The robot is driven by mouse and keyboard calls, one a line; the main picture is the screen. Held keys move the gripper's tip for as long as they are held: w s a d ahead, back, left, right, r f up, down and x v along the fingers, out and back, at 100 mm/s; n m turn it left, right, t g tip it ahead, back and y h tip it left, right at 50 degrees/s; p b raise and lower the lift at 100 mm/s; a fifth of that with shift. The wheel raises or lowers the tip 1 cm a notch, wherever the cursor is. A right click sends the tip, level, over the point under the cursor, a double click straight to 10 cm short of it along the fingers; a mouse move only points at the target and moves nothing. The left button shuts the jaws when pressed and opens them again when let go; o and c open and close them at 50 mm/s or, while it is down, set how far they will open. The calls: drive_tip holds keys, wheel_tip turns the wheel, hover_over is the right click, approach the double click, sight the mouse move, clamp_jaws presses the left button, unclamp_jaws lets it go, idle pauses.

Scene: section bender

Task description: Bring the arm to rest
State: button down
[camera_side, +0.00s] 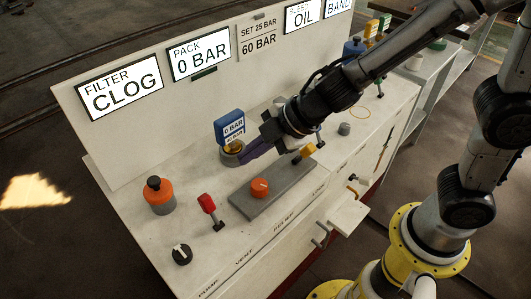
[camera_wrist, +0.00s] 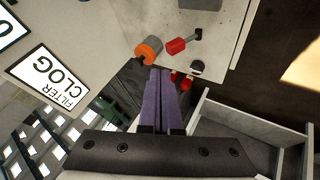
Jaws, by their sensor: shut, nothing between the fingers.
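My arm reaches in from the upper right.
The console top (camera_side: 128,181) holds an orange cylinder (camera_side: 158,193), a red lever (camera_side: 207,204), a black knob (camera_side: 181,254) and an orange knob (camera_side: 260,187) on a grey plate. A panel with a "FILTER CLOG" sign (camera_side: 121,88) stands behind.

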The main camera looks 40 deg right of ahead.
drive_tip(key=s+d+r+m+t+h, duration=0.1)
drive_tip(key=d+r+m+t+h, duration=0.15)
drive_tip(key=d+r+m, duration=0.4)
drive_tip(key=s+d+r+m+t+h, duration=0.2)
drive_tip(key=d+r+m+h, duration=0.15)
drive_tip(key=d+r, duration=0.6)
drive_tip(key=s+d+f+m+g, duration=0.2)
drive_tip(key=s+d+f+m, duration=0.15)
drive_tip(key=s+d, duration=0.35)
drive_tip(key=s+a+f+m+g+y, duration=0.1)
drive_tip(key=s+a+f+m+g, duration=0.1)
drive_tip(key=s, duration=0.7)
wheel_tip(320, 180, down, 3)
drive_tip(key=shift+a+r+g, duration=0.2)
drive_tip(key=shift+a+g, duration=0.55)
drive_tip(key=shift+g, duration=0.1)
drive_tip(key=c, duration=1.6)
unclamp_jaws()
drive_tip(key=shift+m, duration=0.25)
